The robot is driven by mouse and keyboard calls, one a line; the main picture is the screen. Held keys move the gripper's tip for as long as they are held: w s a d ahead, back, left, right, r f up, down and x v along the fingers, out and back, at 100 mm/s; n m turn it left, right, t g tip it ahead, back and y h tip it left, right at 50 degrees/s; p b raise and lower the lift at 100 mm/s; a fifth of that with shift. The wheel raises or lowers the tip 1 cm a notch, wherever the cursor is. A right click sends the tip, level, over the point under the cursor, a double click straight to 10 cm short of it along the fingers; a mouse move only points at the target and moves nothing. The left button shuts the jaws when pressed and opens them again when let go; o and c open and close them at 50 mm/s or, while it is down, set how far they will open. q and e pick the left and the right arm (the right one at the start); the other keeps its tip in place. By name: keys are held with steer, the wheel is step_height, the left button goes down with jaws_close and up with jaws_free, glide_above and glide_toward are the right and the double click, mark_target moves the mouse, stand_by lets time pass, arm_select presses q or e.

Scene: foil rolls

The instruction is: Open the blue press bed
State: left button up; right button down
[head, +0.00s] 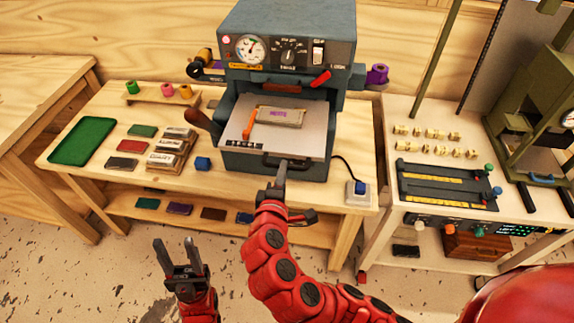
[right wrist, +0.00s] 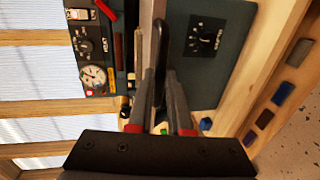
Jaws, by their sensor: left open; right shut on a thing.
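The blue-grey press (head: 285,30) stands on the back middle of the wooden table. Its pale bed plate (head: 302,142) extends out from its front opening and bears a grey block with purple lettering (head: 281,115) and an orange piece (head: 248,124). A dark handle (head: 262,157) sits under the bed's front edge; in the right wrist view a dark handle bar (right wrist: 163,40) lies between my fingers. My right gripper (head: 282,172) is shut on this handle. My left gripper (head: 181,255) is open and empty, low in front of the table.
On the table left of the press are a green tray (head: 83,141), several coloured blocks, and a rack of foil rolls (head: 161,92). A blue button on a cord (head: 358,188) sits at the right front edge. A second table with a green press (head: 535,110) stands right.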

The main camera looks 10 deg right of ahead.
steer(key=shift+v, duration=0.9)
steer(key=shift+f, duration=0.25)
steer(key=c, duration=0.8)
jaws_free()
steer(key=shift+c, duration=0.2)
steer(key=shift+s, duration=0.1)
steer(key=v, duration=1.7)
